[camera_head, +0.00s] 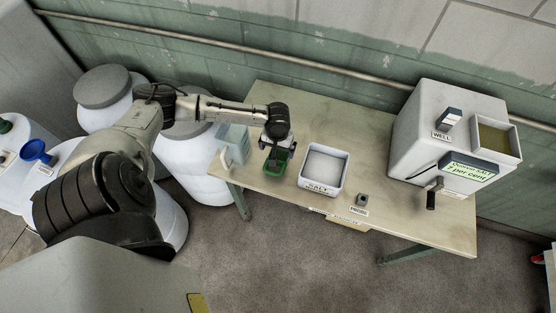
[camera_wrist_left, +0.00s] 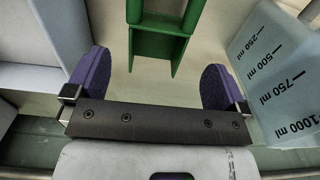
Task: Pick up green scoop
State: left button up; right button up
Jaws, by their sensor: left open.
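The green scoop (camera_head: 276,168) lies on the table left of the white salt tray. In the left wrist view its green handle (camera_wrist_left: 156,44) shows between the finger pads, running toward the top edge; the rest of it is cut off. My left gripper (camera_head: 277,147) is above the scoop, partly covering it in the head view. Its two purple pads (camera_wrist_left: 156,72) are spread wide on either side of the handle with a gap on each side. My right gripper is not in view.
A clear measuring jug (camera_head: 234,139) stands close left of the scoop; it also shows in the left wrist view (camera_wrist_left: 277,75). The salt tray (camera_head: 345,171) is close right, with a small probe block (camera_head: 361,199) beyond. A grey machine (camera_head: 420,125) stands at the table's right.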

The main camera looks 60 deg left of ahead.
aim_at(278, 157)
pick_arm(q)
jog(key=shift+f+b, duration=0.35)
jog(key=shift+f, duration=2.8)
jog(key=shift+d, duration=0.1)
jog(key=shift+c, duration=0.2)
jog(key=c, duration=0.8)
